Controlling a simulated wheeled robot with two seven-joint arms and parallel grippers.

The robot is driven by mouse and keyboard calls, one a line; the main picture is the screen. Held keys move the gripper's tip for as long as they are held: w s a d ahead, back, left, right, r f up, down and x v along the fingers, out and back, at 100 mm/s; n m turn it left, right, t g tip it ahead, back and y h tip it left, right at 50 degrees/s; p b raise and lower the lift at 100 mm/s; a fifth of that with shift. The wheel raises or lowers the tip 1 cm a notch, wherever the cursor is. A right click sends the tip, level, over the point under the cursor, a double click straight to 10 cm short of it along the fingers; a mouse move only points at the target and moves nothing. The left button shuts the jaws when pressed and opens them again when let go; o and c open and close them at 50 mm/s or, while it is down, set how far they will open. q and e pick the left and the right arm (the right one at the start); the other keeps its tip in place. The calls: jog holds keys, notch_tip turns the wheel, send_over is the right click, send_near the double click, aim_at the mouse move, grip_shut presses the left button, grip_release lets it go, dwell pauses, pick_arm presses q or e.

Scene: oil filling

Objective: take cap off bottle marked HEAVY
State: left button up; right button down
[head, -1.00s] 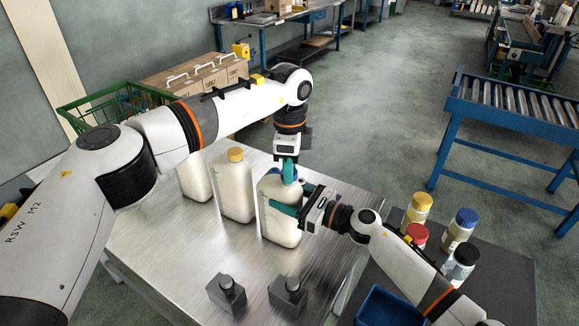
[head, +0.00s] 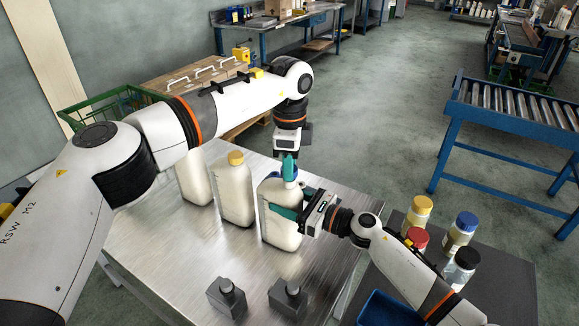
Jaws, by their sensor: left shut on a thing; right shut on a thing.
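A white bottle (head: 279,229) with a blue cap (head: 290,174) stands upright near the right side of the metal table. Its label is hidden or too small to read, so I cannot tell whether it is the one marked HEAVY. My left gripper (head: 289,168) points down from above and is shut on the blue cap. My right gripper (head: 284,206) reaches in from the right and is shut on the bottle's body. A second white bottle (head: 234,195) with a yellow cap (head: 236,158) stands to its left. A third white bottle (head: 194,181) is partly hidden behind my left arm.
Two dark grey blocks (head: 228,297) (head: 289,298) stand at the metal table's (head: 160,250) front. Small jars with yellow (head: 421,205), red (head: 416,238), blue (head: 466,222) and black (head: 466,259) lids stand on a dark surface at right, near a blue bin (head: 385,309).

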pick_arm(q)
jog(key=shift+r, duration=0.15)
jog(key=shift+r, duration=1.95)
pick_arm(e)
jog(key=shift+c, duration=2.1)
grip_release()
